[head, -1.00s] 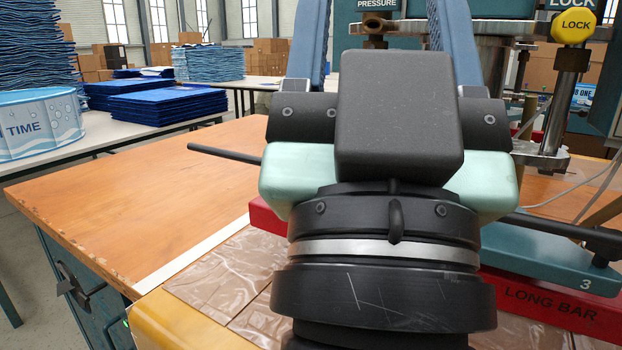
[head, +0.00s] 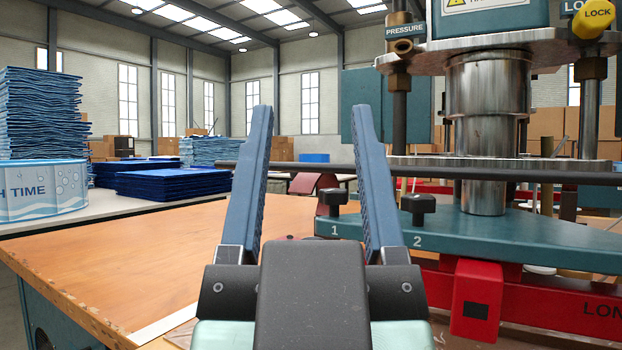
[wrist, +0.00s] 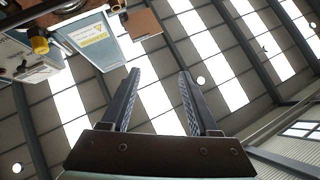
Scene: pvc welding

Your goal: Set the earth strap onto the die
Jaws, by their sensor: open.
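My gripper (head: 313,180) points upward in the middle of the head view, with its two blue-grey fingers spread and nothing between them. The fingers also stand apart and empty in the wrist view (wrist: 155,98), against the roof. I cannot pick out the earth strap in either view. A red bar (head: 560,308) with partly cut-off lettering lies below the teal press plate (head: 350,228), to the right of my gripper. I cannot tell whether this bar is the die.
A thin dark rod (head: 225,164) runs across behind my fingers. The press column (head: 485,150) and black knobs (head: 418,205) stand at the right. The orange-brown tabletop (head: 120,255) is clear at the left. Blue stacks (head: 174,183) lie on a table behind.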

